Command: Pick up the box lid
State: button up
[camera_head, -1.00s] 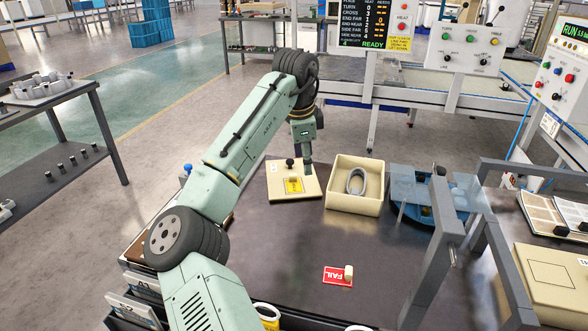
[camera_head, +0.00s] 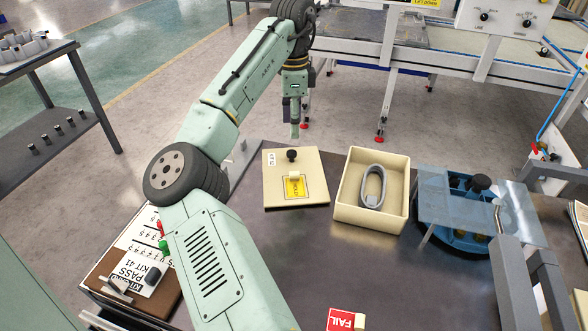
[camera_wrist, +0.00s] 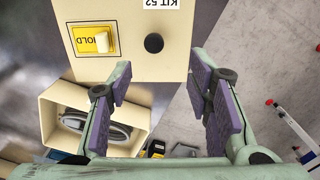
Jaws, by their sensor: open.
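The box lid (camera_head: 275,196) is a flat cream square panel lying on the dark table. It has a black knob (camera_head: 291,155), a yellow HOLD label with a cream block on it, and a KIT 52 tag. In the wrist view the lid (camera_wrist: 128,66) fills the top, and the knob (camera_wrist: 153,43) lies between the lines of the two fingers. My gripper (camera_head: 294,132) points down just beyond the knob in the head view. In the wrist view my gripper (camera_wrist: 160,68) is open and empty, its purple-padded fingers apart. No contact with the knob shows.
An open cream box (camera_head: 342,213) with a grey coil (camera_head: 374,187) stands right of the lid. A blue fixture (camera_head: 460,205) stands farther right. A red FAIL card (camera_head: 341,318) lies near the front. The table between the lid and the card is clear.

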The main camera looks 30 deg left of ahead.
aim_at(292, 152)
notch_tip(292, 152, down, 4)
jog(key=shift+s+r, duration=0.1)
jog(key=f, duration=0.1)
jog(key=f+p, duration=0.1)
jog(key=f, duration=0.2)
jog(key=shift+s+f, duration=0.15)
jog(key=shift+s, duration=0.25)
jog(key=shift+d+f, duration=0.1)
jog(key=shift+f, duration=0.45)
jog(key=shift+c, duration=0.6)
grip_shut()
